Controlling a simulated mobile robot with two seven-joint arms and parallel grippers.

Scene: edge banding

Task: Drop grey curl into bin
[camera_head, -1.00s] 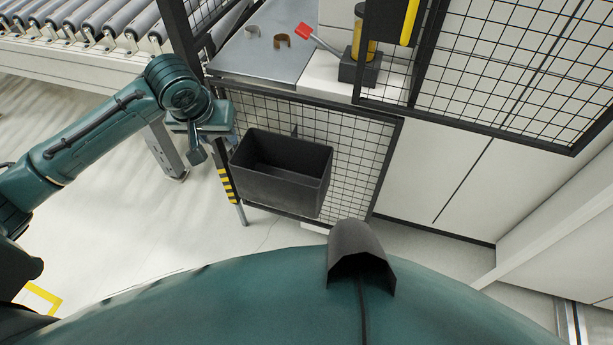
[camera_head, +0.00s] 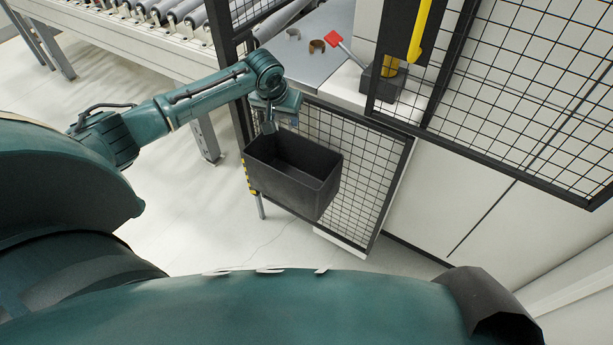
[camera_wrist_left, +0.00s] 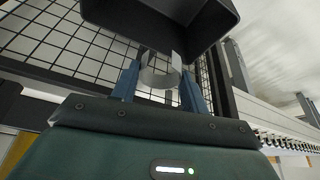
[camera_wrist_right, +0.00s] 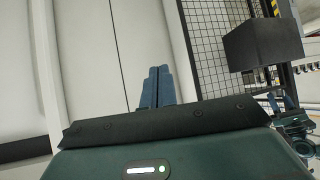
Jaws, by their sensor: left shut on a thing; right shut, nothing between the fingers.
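The black bin (camera_head: 285,187) hangs at the mesh fence, open side up, in the head view. It also shows in the left wrist view (camera_wrist_left: 205,30) and the right wrist view (camera_wrist_right: 264,46). My left gripper (camera_head: 268,127) is at the bin's back left rim in the head view. In the left wrist view its blue fingers (camera_wrist_left: 160,78) are shut on a grey curl (camera_wrist_left: 158,76), close to the bin. The curl is too small to make out in the head view. My right gripper (camera_wrist_right: 157,72) is shut and empty, away from the bin.
A grey curl (camera_head: 293,33) and a brown curl (camera_head: 317,46) lie on the metal table (camera_head: 303,66) behind the fence. A red-tipped lever (camera_head: 334,40) stands beside them. Mesh panels (camera_head: 375,165) are behind the bin. A roller conveyor (camera_head: 150,55) is at the upper left.

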